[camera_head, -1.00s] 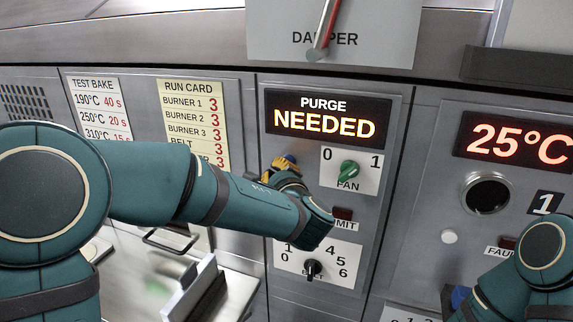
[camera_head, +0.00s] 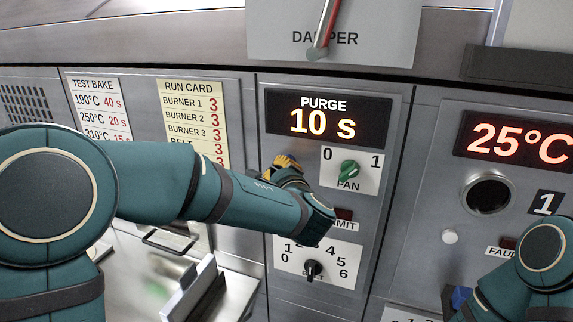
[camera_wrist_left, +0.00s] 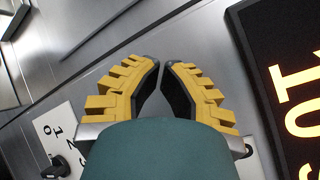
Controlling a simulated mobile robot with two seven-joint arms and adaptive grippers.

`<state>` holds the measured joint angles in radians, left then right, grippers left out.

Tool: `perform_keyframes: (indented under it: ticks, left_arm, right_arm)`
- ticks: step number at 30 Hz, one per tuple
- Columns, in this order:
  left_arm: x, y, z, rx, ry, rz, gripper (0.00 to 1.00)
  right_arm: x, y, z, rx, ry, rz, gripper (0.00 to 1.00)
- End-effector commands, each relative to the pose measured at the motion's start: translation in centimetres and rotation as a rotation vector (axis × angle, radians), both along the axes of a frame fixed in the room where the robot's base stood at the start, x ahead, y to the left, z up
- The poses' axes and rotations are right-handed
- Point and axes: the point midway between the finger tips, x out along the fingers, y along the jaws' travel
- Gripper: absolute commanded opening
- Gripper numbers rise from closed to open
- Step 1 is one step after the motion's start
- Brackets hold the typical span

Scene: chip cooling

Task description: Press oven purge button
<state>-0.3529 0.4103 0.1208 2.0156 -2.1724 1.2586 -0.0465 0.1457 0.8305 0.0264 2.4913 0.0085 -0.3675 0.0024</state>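The purge display (camera_head: 328,118) on the middle panel reads "PURGE 10 s" in lit letters. It also shows at the right of the left wrist view (camera_wrist_left: 290,85). My left gripper (camera_head: 286,162) is at the panel just below the display, left of the green fan knob (camera_head: 349,168). In the left wrist view its yellow fingers (camera_wrist_left: 161,64) are drawn together with only a narrow gap at the tips, and nothing shows between them. The purge button cannot be made out; my gripper and wrist cover that area. My right arm is at the lower right; its gripper is not visible.
The belt dial (camera_head: 313,268) is below my left wrist, and a dark red indicator (camera_head: 343,214) is beside it. A 25°C display (camera_head: 520,146) is on the right panel. Test bake (camera_head: 98,105) and run card (camera_head: 193,118) sheets are at left.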

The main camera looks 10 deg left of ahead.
Motion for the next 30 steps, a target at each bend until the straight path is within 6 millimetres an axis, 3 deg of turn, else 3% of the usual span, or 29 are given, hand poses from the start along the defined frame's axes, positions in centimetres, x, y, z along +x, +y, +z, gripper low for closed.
perform_keyframes:
  ticks: [30]
  left_arm:
    - [-2.0, 0.4, 0.0, 0.000, 0.000, 0.000, 0.00]
  right_arm:
    - [0.0, 0.0, -1.4, 0.000, 0.000, 0.000, 0.00]
